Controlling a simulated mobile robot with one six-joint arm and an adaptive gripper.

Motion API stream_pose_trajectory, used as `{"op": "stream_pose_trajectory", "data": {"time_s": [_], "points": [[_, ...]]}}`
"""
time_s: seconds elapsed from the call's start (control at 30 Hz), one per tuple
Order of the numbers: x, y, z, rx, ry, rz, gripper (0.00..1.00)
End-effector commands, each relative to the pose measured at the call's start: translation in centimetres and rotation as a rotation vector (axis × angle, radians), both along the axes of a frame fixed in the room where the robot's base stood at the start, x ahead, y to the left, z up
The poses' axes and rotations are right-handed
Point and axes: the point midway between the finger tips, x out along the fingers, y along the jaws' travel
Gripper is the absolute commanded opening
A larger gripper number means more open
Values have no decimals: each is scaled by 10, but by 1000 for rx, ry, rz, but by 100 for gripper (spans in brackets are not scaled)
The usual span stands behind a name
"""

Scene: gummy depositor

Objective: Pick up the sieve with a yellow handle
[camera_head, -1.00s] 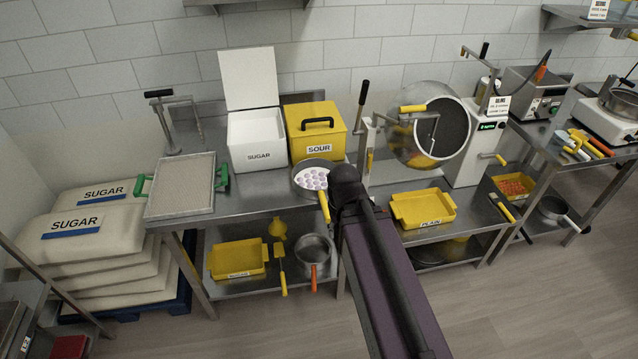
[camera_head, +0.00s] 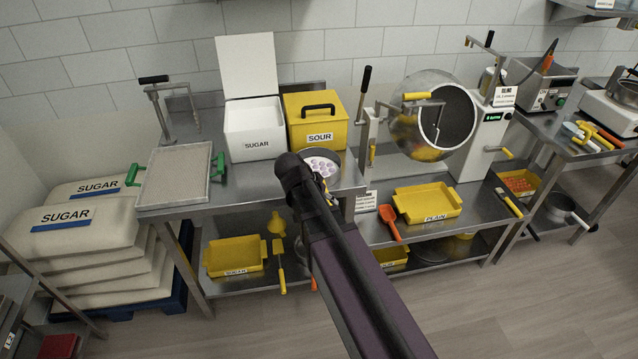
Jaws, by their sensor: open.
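The sieve (camera_head: 333,157) is a round grey pan holding several pale pink pieces, at the front edge of the left steel table. A bit of its yellow handle shows at its near side, and the rest is hidden behind my arm. My dark gripper (camera_head: 322,198) is at the end of the arm, over or beside the handle. The wrist covers the sieve's left side. The fingertips are hard to make out, and I cannot tell whether they touch the handle.
The yellow SOUR box (camera_head: 318,122) and white SUGAR bin (camera_head: 254,130) stand behind the sieve. A tray with green handles (camera_head: 176,174) lies to the left. A red scoop (camera_head: 390,222) and yellow PLAIN tray (camera_head: 428,203) are on the right. A lower shelf holds yellow tools.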

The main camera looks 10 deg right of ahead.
Motion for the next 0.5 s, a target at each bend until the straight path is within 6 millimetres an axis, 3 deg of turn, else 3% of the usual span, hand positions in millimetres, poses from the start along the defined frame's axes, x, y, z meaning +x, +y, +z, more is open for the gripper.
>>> {"op": "stream_pose_trajectory", "data": {"time_s": [0.03, 0.2, 0.5], "points": [[17, 9, -12, -48, -52, -37, 51], [55, 31, -15, -195, -270, -173, 51], [100, 76, -7, -339, -648, -313, 51]]}}
